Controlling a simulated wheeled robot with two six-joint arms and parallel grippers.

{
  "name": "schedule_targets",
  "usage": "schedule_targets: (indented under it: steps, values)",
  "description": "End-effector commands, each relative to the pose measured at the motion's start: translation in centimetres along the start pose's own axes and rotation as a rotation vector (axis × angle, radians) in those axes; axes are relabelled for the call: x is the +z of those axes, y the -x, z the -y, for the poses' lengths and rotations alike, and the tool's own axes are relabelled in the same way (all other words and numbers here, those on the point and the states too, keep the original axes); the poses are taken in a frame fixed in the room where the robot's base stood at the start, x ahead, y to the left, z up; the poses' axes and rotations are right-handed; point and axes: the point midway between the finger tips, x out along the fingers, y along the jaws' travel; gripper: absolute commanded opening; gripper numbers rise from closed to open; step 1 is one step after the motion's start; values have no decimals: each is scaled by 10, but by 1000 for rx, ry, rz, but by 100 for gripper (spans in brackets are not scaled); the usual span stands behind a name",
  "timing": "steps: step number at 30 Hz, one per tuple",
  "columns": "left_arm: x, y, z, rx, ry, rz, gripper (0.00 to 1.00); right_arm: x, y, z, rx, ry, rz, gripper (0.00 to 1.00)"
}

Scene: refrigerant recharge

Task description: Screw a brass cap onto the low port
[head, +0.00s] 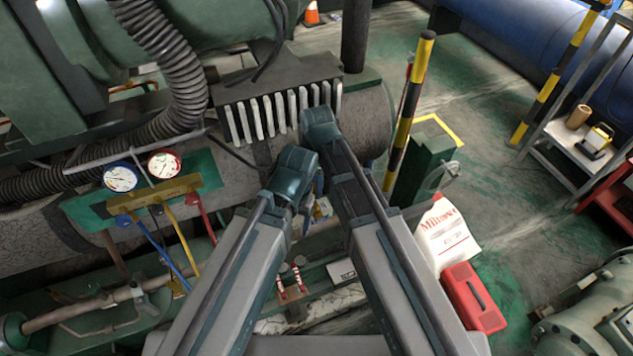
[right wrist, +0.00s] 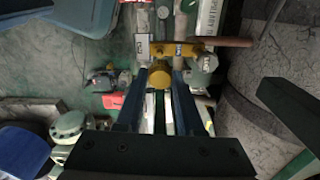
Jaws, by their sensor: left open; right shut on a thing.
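In the right wrist view my right gripper (right wrist: 160,82) is shut on a round brass cap (right wrist: 158,75), held between its blue fingertips. Just beyond the cap is a brass valve body (right wrist: 170,48) with a small blue mark. The cap lies over the left part of that body; I cannot tell whether it touches a port or is on its thread. In the head view both arms reach in close together. My left gripper (head: 306,192) is the lower one, open, beside the right arm; its fingers are mostly hidden. The right fingertips and the cap are hidden there.
A gauge manifold (head: 155,195) with two gauges and blue, yellow and red hoses stands left. White fins (head: 285,110) are behind the arms. A white bag (head: 447,235) and a red case (head: 473,298) sit right. A striped post (head: 410,105) stands behind them.

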Motion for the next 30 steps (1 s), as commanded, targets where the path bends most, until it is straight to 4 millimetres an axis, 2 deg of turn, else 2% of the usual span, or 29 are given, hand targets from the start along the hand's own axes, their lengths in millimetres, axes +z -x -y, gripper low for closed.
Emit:
schedule_targets:
  steps: [5, 25, 26, 30]
  values:
    - [0, -7, -1, 0, 0, 0, 72, 0, -7, 0, 0, 0, 0, 0]
    - [-4, -70, -7, 0, 0, 0, 72, 0, -71, 0, 0, 0, 0, 0]
    - [-4, -64, -6, 0, 0, 0, 72, 0, -65, 0, 0, 0, 0, 0]
    - [-4, -63, -6, 0, 0, 0, 72, 0, -64, 0, 0, 0, 0, 0]
